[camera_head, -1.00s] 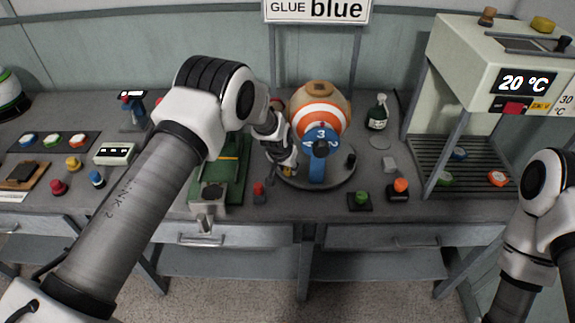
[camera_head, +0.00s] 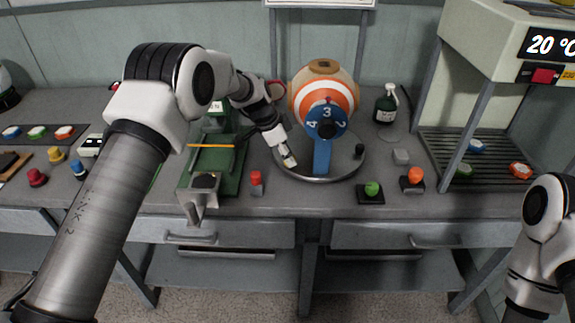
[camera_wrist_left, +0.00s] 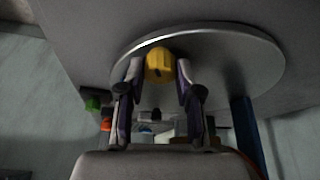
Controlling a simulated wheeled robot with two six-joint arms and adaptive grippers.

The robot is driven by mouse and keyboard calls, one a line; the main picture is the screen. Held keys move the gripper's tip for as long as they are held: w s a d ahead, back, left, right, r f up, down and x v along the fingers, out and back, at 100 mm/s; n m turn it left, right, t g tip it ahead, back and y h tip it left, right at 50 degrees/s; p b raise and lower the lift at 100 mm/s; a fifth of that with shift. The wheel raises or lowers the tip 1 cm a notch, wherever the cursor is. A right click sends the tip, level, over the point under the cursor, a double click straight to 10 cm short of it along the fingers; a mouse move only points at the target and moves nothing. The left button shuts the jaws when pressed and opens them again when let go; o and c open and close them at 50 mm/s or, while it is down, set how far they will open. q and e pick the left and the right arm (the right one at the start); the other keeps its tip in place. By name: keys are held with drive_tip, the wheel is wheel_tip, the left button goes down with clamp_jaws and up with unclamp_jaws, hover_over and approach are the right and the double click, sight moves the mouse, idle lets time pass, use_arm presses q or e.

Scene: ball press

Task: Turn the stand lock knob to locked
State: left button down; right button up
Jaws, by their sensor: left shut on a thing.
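The ball stand has a round grey base (camera_head: 335,174) and a blue upright (camera_head: 321,157) with a numbered blue dial (camera_head: 327,113). An orange-and-white striped ball (camera_head: 312,88) sits behind it. In the left wrist view a yellow knob (camera_wrist_left: 159,62) lies at the edge of the round grey base (camera_wrist_left: 225,60). My left gripper (camera_wrist_left: 159,75) has a finger on each side of the knob and is shut on it. In the head view my left gripper (camera_head: 289,160) is at the base's left front edge and hides the knob. My right gripper is out of frame.
A green press (camera_head: 230,165) and a red button (camera_head: 256,178) stand left of the base. A rack with pucks lies further right.

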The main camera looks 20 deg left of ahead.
use_arm(q)
drive_tip(key=m+g, duration=0.1)
drive_tip(key=m, duration=0.1)
drive_tip(key=shift+f+m+b, duration=0.15)
drive_tip(key=shift+m+b, duration=0.15)
drive_tip(key=shift+b, duration=0.05)
drive_tip(key=shift+w+m+g, duration=0.1)
drive_tip(key=shift+m+g, duration=0.4)
drive_tip(key=shift+m, duration=0.8)
drive_tip(key=c, duration=0.8)
unclamp_jaws()
drive_tip(key=shift+o, duration=0.2)
drive_tip(key=shift+h, duration=0.3)
